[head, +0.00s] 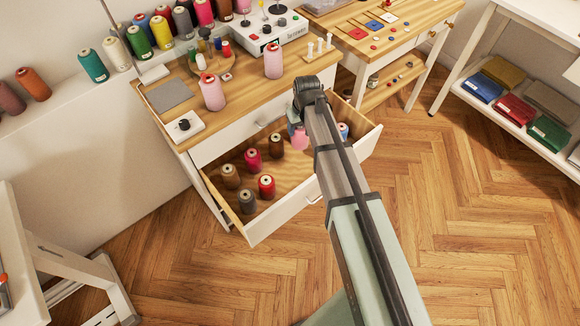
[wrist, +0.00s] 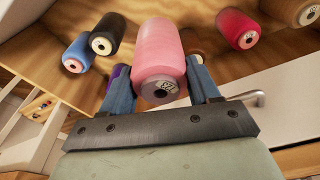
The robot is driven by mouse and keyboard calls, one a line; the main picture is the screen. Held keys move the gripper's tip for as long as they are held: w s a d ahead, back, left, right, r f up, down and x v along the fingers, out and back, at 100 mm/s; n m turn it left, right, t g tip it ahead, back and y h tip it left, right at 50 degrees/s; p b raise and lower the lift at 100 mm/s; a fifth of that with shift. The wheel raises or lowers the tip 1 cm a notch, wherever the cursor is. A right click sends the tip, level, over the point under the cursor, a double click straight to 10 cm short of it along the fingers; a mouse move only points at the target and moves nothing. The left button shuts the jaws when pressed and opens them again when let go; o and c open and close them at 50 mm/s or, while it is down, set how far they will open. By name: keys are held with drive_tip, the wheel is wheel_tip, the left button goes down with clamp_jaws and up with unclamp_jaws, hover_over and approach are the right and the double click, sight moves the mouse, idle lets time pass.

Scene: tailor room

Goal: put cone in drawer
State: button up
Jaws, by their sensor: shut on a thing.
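The open drawer (head: 277,236) sticks out of the white and wooden cabinet in the head view. My gripper (head: 297,128) is over the right part of the drawer, mostly hidden by my arm. In the wrist view my gripper (wrist: 162,85) has its two blue fingers on either side of a pink thread cone (wrist: 158,48) and is shut on it. The cone also shows in the head view (head: 299,140), within the drawer's outline. I cannot tell whether it touches the drawer floor. Two other pink cones (head: 211,93) (head: 273,62) stand on the cabinet top.
Brown, red and grey cones (head: 266,187) stand in the drawer's left part. In the wrist view blue (wrist: 77,52) and black (wrist: 106,35) cones are left of the held cone, and a red one (wrist: 237,28) is right. A drawer handle (head: 314,199) juts from the front.

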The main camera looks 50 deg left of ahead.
drive_tip(key=s+d+f, duration=0.2)
drive_tip(key=s+f, duration=0.1)
drive_tip(key=f, duration=1.1)
drive_tip(key=shift+d+f+m, duration=0.15)
drive_tip(key=shift+f+m, duration=0.05)
drive_tip(key=shift+m, duration=0.2)
drive_tip(key=shift+f, duration=0.15)
drive_tip(key=o, duration=1.3)
drive_tip(key=shift+c, duration=0.2)
wheel_tip(320, 180, up, 12)
drive_tip(key=d, duration=0.1)
drive_tip(key=shift+s+d, duration=0.3)
drive_tip(key=shift+s, duration=0.1)
